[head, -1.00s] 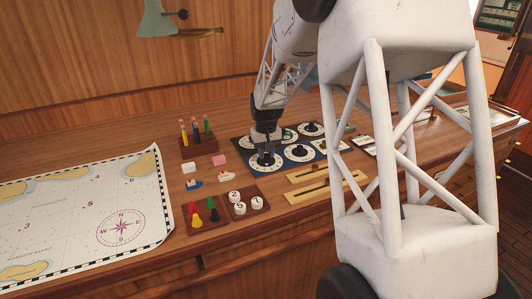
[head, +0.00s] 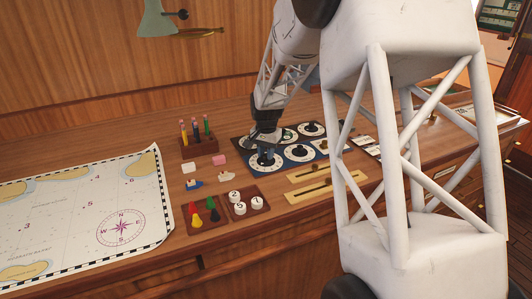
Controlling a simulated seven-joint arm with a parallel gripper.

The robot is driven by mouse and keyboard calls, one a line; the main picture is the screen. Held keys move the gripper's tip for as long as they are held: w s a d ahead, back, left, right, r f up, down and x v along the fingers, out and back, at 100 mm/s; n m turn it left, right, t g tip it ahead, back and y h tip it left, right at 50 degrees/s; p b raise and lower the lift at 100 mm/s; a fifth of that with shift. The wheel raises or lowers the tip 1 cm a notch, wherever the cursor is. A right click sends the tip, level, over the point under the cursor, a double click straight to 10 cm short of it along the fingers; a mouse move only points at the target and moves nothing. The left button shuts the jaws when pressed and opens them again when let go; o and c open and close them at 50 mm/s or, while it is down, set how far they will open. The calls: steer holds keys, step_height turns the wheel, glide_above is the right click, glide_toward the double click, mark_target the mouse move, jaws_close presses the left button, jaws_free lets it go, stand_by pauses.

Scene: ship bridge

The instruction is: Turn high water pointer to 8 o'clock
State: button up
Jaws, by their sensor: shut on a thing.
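A dark panel (head: 281,150) with several white round dials lies on the wooden desk, left of my arm's large link. My gripper (head: 267,154) points straight down over the front-left dial (head: 262,163). Its fingers are shut on the pointer at that dial's middle, which they mostly hide. The dial's markings are too small to read, so I cannot tell which hour the pointer shows or whether it is the high water one. A front-right dial (head: 299,155) and a back-right dial (head: 311,130) stand free of the gripper.
A sea chart (head: 88,228) covers the desk's left. Close to the panel are a pen holder (head: 200,145), a tray with coloured pieces (head: 205,214), a tray with numbered discs (head: 243,206) and sliders on brass plates (head: 327,190). A lamp (head: 158,20) hangs above.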

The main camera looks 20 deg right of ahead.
steer(key=shift+r, duration=0.1)
stand_by(0.3)
steer(key=o, duration=0.9)
steer(key=shift+o, duration=0.2)
steer(key=shift+r, duration=3.85)
steer(key=shift+r, duration=0.1)
